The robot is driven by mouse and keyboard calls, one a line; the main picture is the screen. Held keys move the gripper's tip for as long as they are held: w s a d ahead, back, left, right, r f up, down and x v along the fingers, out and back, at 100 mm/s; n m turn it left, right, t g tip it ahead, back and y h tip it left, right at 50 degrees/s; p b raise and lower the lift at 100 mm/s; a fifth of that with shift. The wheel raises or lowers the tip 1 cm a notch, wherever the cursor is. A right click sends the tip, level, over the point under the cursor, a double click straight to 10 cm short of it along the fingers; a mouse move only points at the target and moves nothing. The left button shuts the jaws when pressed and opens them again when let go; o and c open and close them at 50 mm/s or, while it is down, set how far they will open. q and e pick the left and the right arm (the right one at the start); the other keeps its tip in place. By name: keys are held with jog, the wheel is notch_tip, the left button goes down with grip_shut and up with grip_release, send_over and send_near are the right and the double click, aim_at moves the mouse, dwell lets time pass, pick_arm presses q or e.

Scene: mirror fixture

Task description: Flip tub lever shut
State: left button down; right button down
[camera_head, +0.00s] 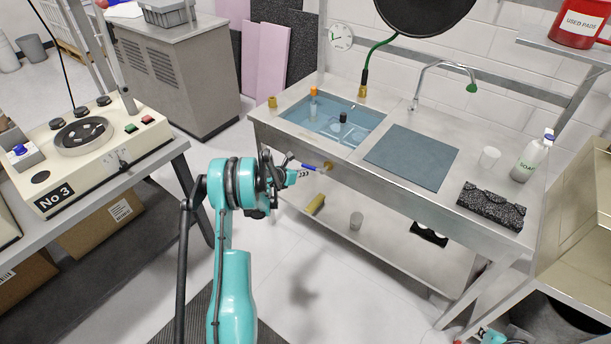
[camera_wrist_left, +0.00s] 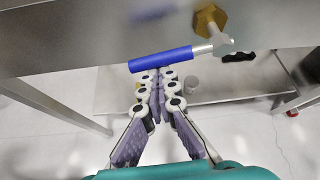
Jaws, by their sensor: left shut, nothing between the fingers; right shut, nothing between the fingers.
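The lever has a blue handle (camera_head: 311,169) and a brass valve body (camera_head: 328,166) under the front edge of the tub (camera_head: 337,117). In the left wrist view, the blue handle (camera_wrist_left: 160,59) points left from the brass nut (camera_wrist_left: 210,20), roughly along the bench front and tilted slightly down. My left gripper (camera_head: 291,157) is beside the handle. In the left wrist view, its fingertips (camera_wrist_left: 157,76) are together just below the handle; whether they touch it cannot be told. My right gripper's fingers do not show; only a teal part of mine is at the bottom right.
The steel bench (camera_head: 410,185) has a lower shelf (camera_head: 335,222) with a cup (camera_head: 356,220) and a yellow-brown item (camera_head: 316,204). A second table (camera_head: 160,160) with a machine stands to the left.

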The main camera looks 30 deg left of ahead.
pick_arm(q)
jog(key=shift+r+m+y, duration=0.6)
dwell(0.3)
